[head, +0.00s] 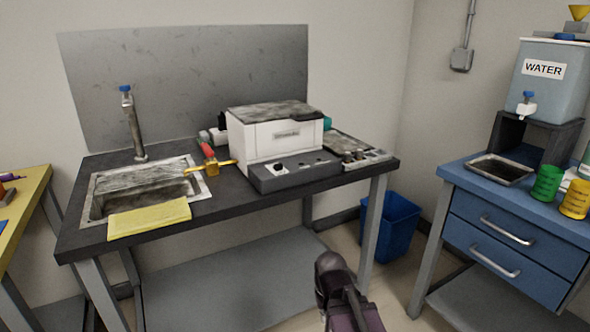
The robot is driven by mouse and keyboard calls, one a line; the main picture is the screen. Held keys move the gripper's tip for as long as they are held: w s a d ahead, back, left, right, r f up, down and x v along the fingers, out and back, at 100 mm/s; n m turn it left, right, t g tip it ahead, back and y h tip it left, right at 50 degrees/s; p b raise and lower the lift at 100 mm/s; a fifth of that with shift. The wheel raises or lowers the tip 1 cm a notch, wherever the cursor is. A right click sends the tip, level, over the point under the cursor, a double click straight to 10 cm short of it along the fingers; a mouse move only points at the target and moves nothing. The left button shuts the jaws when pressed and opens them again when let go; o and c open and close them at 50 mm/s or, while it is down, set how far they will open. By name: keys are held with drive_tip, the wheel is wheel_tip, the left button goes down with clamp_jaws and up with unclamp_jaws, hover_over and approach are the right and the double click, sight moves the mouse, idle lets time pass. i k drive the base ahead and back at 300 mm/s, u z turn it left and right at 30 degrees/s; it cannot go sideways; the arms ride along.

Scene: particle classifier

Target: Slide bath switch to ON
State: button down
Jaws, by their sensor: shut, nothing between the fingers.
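The bath is a white box with a dark, mottled lid (275,112) on the dark bench. Its grey front panel (295,172) carries a dial (279,169) at the left and small dark controls (309,163) toward the right. These are too small to tell which is the switch or how it is set. My gripper (333,268) is at the bottom centre, dark and seen from behind. It is shut and empty, in front of the bench and below the bath, touching nothing that I can see.
A sink (100,190) with a yellow cloth (149,219) is left of the bath. A red-handled tool (208,156) lies between them. A blue bin (392,228) stands on the floor. A blue drawer cabinet (496,247) is at right.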

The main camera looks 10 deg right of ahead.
sight(278, 166)
drive_tip(key=z, duration=0.3)
drive_tip(key=k, duration=0.9)
drive_tip(key=u, duration=0.4)
drive_tip(key=i, duration=0.5)
drive_tip(key=z, duration=0.05)
